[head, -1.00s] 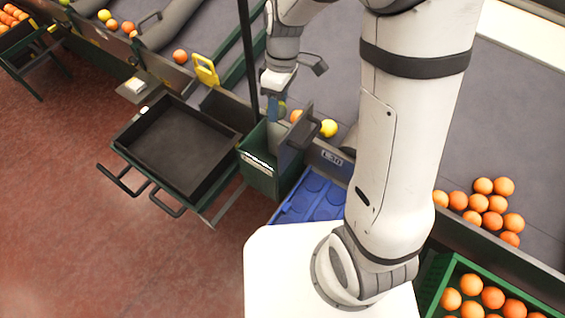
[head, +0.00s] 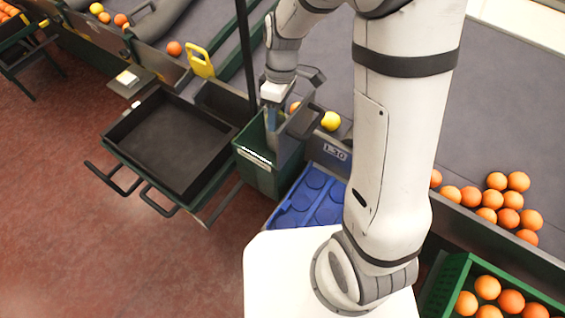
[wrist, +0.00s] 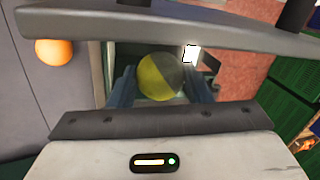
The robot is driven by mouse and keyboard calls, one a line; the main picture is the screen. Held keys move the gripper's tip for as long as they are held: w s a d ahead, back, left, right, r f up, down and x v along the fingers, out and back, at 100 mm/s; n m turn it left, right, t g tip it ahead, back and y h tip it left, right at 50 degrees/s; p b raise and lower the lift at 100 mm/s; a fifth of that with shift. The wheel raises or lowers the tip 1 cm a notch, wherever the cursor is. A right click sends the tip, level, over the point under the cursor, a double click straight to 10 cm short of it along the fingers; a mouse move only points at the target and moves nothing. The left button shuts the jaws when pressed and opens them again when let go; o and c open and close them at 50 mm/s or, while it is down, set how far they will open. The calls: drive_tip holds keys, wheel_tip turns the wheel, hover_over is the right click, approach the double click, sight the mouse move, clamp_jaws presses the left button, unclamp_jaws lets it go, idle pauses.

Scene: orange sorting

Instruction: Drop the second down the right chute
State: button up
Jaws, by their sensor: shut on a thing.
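My gripper (wrist: 162,86) is shut on a yellow-green fruit (wrist: 158,77), which sits between the two blue fingers in the wrist view. Part of the fruit looks greyish. In the head view my gripper (head: 272,118) points down at the mouth of a green, open-topped chute box (head: 257,172) with a white label. The held fruit is hidden there by the box and gripper. I cannot tell how deep the fingers are.
A black empty tray (head: 130,117) stands left of the box. A yellow fruit (head: 330,121) and an orange (wrist: 54,52) lie on the grey belt beside it. A blue dimpled tray (head: 310,200) is in front. A dark upright post (head: 247,60) stands close to the arm.

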drive_tip(key=o, duration=1.1)
drive_tip(key=shift+c, duration=0.2)
drive_tip(key=shift+v, duration=3.95)
